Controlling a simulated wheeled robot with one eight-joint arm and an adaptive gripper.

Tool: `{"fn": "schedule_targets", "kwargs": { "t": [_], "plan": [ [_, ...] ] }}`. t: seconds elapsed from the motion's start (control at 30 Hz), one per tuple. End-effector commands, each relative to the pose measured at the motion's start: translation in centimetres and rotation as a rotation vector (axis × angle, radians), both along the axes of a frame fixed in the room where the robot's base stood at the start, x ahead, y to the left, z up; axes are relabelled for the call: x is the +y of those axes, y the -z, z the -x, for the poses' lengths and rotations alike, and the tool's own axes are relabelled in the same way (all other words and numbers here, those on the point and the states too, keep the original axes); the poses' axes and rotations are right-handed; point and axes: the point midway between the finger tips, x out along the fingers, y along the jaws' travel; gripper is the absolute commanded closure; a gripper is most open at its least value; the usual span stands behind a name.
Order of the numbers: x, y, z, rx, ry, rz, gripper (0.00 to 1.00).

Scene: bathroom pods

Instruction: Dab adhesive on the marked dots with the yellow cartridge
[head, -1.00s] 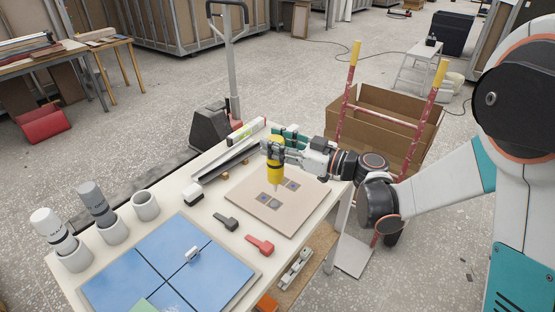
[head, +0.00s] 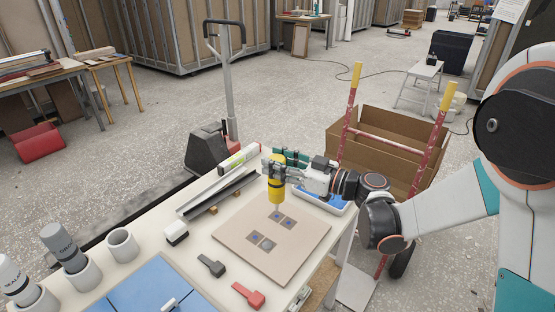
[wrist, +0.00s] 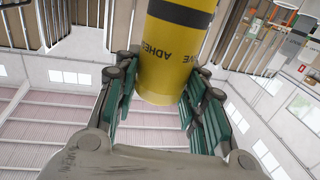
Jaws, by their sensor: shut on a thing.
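My gripper (head: 273,167) is shut on the yellow adhesive cartridge (head: 276,190), which also fills the top middle of the wrist view (wrist: 172,62). The cartridge is upright, nozzle down, above the far part of a beige board (head: 235,232) on the worktable. The board bears small dark square pads: a far-left pad (head: 276,216), one right of it (head: 288,223), and two nearer ones (head: 253,237) (head: 267,245). The nozzle tip is at or just above the far-left pad; I cannot tell whether it touches. Dots on the pads are too small to make out well.
Black (head: 212,266) and red (head: 248,295) tools lie in front of the board. A metal rail (head: 218,193) lies behind.

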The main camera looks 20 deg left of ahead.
Motion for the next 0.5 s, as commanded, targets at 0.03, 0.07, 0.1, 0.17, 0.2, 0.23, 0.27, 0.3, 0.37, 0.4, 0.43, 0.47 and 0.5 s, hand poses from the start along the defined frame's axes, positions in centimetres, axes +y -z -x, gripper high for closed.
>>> {"fn": "schedule_targets", "kwargs": {
  "t": [0.03, 0.07, 0.1, 0.17, 0.2, 0.23, 0.27, 0.3, 0.37, 0.4, 0.43, 0.47, 0.5],
  "plan": [
    [0.0, 0.7, -0.03, 0.0, 0.0, -0.001, 1.0],
    [0.0, 0.9, -0.04, 0.0, 0.0, -0.001, 1.0],
    [0.01, 1.12, -0.05, 0.0, 0.0, -0.001, 1.0],
    [0.01, 1.35, -0.05, 0.0, 0.0, -0.001, 1.0],
    [0.01, 1.43, -0.04, 0.0, 0.0, -0.001, 1.0],
    [0.01, 1.47, -0.04, 0.0, 0.0, -0.001, 1.0],
    [0.01, 1.48, -0.04, 0.0, 0.0, -0.001, 1.0],
    [0.01, 1.48, -0.04, 0.0, 0.0, -0.001, 1.0],
    [0.01, 1.45, -0.03, 0.0, 0.0, -0.001, 1.0],
    [0.0, 1.43, -0.03, 0.0, 0.0, -0.001, 1.0],
    [0.0, 1.43, -0.03, 0.0, 0.0, -0.001, 1.0],
    [0.0, 1.43, -0.03, 0.0, 0.0, -0.001, 1.0],
    [0.0, 1.42, -0.03, 0.0, 0.0, -0.001, 1.0]
  ]
}}
